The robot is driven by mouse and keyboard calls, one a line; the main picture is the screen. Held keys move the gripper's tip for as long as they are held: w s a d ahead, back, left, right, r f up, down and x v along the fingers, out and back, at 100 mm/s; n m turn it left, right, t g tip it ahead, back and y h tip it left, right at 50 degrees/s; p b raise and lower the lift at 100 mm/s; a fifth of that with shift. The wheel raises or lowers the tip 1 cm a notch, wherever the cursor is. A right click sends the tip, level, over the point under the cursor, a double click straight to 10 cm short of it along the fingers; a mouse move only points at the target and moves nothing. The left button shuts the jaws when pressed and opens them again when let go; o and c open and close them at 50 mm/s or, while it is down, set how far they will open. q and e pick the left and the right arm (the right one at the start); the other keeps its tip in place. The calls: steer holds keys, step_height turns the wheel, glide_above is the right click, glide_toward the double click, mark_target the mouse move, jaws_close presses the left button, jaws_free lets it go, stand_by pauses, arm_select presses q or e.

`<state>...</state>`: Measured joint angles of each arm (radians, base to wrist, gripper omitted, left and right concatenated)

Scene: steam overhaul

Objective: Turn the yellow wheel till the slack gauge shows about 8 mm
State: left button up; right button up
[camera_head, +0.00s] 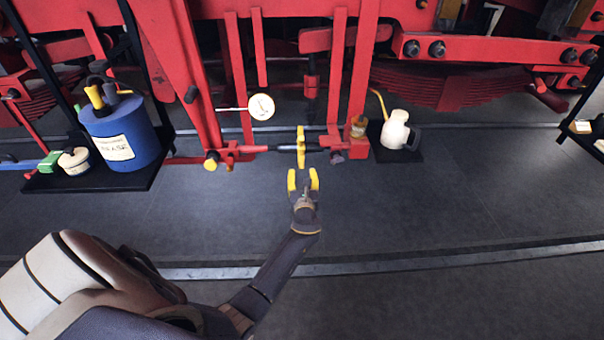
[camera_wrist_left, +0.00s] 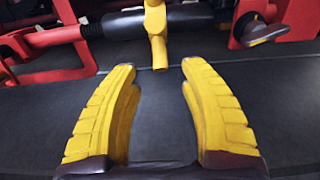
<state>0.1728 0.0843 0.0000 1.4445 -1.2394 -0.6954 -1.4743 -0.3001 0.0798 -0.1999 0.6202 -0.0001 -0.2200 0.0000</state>
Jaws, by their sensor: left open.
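The yellow wheel (camera_head: 301,147) sits on a dark rod between red brackets under the red frame. In the left wrist view one yellow arm of the wheel (camera_wrist_left: 157,35) points down toward the space between my fingers. The slack gauge (camera_head: 262,107) is a round white dial to the left of and above the wheel; its reading is too small to tell. My left gripper (camera_head: 303,180) is open and empty just below and in front of the wheel, apart from it. Its yellow fingers (camera_wrist_left: 160,100) stand either side of an empty gap. My right gripper is not in view.
A black shelf (camera_head: 150,174) at the left holds a blue can (camera_head: 122,140) and a small pot (camera_head: 75,160). A cream jug (camera_head: 396,128) stands on a small dark tray (camera_head: 413,156) to the right of the wheel. A rail (camera_head: 400,258) crosses the floor; the floor before the wheel is clear.

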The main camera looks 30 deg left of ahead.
mark_target(302, 157)
arm_select(q)
step_height(302, 157, up, 5)
steer(key=shift+x, duration=2.25)
steer(key=shift+r, duration=0.15)
steer(key=shift+c, duration=0.3)
jaws_close()
